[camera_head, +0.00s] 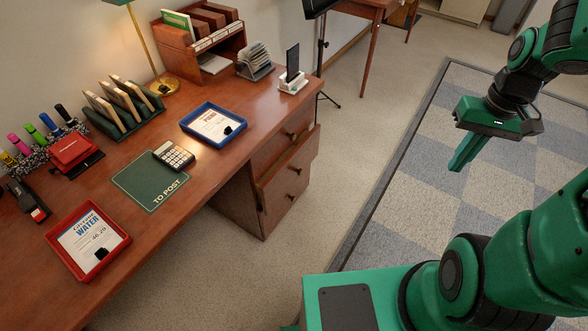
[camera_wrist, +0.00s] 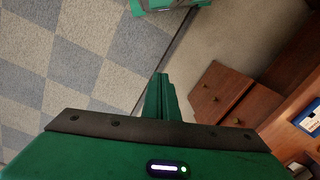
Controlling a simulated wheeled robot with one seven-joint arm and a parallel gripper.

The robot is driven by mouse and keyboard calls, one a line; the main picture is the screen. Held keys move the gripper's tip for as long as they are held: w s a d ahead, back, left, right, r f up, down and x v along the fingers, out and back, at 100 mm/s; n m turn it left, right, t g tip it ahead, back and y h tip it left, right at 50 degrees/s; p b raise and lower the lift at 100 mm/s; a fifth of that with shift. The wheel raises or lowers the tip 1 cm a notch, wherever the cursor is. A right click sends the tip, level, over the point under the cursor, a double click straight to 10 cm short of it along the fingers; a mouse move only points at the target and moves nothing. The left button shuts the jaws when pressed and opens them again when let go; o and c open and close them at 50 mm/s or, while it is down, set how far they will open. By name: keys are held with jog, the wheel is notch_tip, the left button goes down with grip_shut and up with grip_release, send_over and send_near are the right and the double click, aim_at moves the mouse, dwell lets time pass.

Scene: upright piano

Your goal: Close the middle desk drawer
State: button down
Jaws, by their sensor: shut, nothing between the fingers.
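The wooden desk (camera_head: 255,110) has a stack of drawers at its right end. The middle desk drawer (camera_head: 283,182) sticks out from the stack, its front standing proud of the drawers above and below. The drawer fronts with small round knobs also show in the wrist view, the middle drawer (camera_wrist: 222,90) at right of centre. My gripper (camera_head: 455,168) is shut and empty, held over the chequered rug, well to the right of the drawer and apart from it. In the wrist view its fingers (camera_wrist: 160,80) point up the picture, left of the drawers.
A blue tray (camera_head: 237,140), a red tray (camera_head: 52,238), a calculator (camera_head: 174,155) and a green mat (camera_head: 122,183) lie on the desk top. A black stand (camera_head: 321,75) is behind the desk's right end. Bare floor (camera_head: 345,190) lies between drawers and rug (camera_head: 420,215).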

jog(key=w+a+f+n+y, duration=0.2)
jog(key=w+a+f, duration=0.2)
jog(key=w+f, duration=0.45)
jog(key=m+t+y, duration=0.6)
jog(key=t+y, duration=0.3)
send_near(287, 166)
jog(key=x, duration=0.6)
jog(key=shift+r, duration=0.15)
jog(key=shift+a, duration=0.1)
